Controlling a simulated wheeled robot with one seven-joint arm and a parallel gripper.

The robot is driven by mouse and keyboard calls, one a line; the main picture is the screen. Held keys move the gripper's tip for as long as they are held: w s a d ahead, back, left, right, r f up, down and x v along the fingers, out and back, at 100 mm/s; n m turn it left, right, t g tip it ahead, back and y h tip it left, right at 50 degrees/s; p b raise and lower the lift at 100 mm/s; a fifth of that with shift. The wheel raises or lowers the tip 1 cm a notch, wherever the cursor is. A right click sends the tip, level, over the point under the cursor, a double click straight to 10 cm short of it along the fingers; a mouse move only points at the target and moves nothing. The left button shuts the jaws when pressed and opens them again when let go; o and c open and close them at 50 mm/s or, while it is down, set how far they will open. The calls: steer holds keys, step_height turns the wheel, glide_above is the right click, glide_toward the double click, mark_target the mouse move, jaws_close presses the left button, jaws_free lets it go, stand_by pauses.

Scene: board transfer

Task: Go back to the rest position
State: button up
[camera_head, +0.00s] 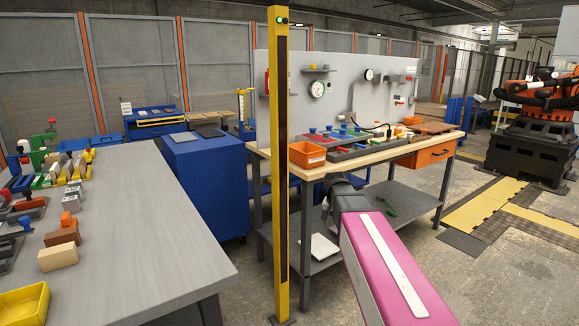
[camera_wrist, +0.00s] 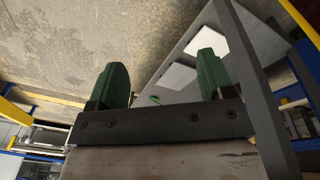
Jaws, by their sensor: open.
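My gripper (camera_wrist: 161,85) shows in the wrist view with its two green fingers spread apart and nothing between them. Beyond the fingers lie bare concrete floor and a grey lower shelf (camera_wrist: 190,45) with a pale flat panel on it. In the head view my pink arm reaches from the bottom edge toward the workbench (camera_head: 345,165). Its dark end is beside the bench's front edge, and the gripper fingers cannot be made out there. I cannot tell whether the arm touches the bench.
A yellow post (camera_head: 281,200) stands left of my arm. A grey table (camera_head: 150,215) with several parts fills the left. The workbench carries an orange bin (camera_head: 307,155) and a board of colored parts. A blue cabinet (camera_head: 205,185) stands between them. Open floor (camera_head: 480,270) lies right.

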steer(key=s+f+n+g+y, duration=0.1)
steer(key=s+f+n, duration=0.3)
steer(key=s+f, duration=1.1)
steer(key=shift+s+d+f, duration=0.35)
steer(key=shift+s+f, duration=0.05)
steer(key=shift+s, duration=0.75)
